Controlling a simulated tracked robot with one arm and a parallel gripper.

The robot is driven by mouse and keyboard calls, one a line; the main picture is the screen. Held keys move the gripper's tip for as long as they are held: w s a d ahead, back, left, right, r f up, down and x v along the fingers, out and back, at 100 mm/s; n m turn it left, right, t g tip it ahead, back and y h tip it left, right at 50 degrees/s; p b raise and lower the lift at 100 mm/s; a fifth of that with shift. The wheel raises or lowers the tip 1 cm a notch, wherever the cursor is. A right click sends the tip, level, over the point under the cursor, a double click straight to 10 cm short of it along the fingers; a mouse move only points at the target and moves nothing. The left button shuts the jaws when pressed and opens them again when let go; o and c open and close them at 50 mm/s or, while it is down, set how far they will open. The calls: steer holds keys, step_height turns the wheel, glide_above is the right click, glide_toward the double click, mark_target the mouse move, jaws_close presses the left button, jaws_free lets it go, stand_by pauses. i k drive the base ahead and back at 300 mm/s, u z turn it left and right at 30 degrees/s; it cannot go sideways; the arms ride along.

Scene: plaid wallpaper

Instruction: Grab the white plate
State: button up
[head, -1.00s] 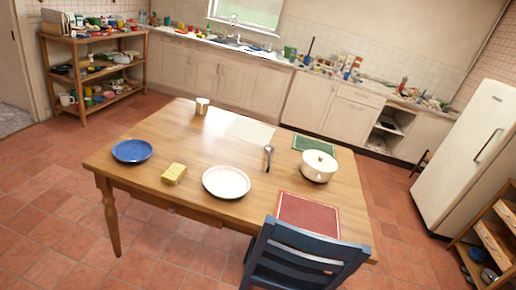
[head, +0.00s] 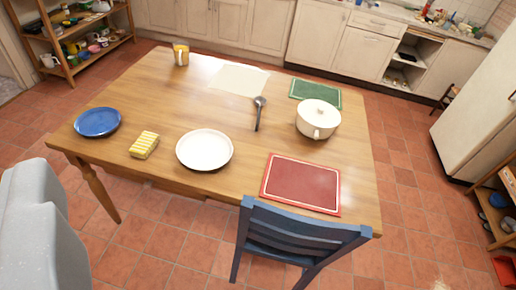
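The white plate (head: 204,150) lies flat and empty on the wooden table (head: 200,95), near its front edge. It is fully visible. A yellow-and-white striped block (head: 144,145) lies to its left, apart from it. My gripper's fingers are not in view. A pale grey, rounded shape, probably part of my own arm, fills the lower left corner, short of the table and well away from the plate.
A blue plate (head: 98,122), a mug (head: 181,54), a ladle (head: 259,112), a white pot (head: 318,118), a red mat (head: 300,184) and a green mat (head: 315,93) are on the table. A blue chair (head: 300,238) stands at the front. Floor is clear at front left.

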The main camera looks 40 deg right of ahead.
mark_target(207, 150)
steer(key=z, duration=0.45)
steer(key=i, duration=1.05)
steer(key=u, duration=0.05)
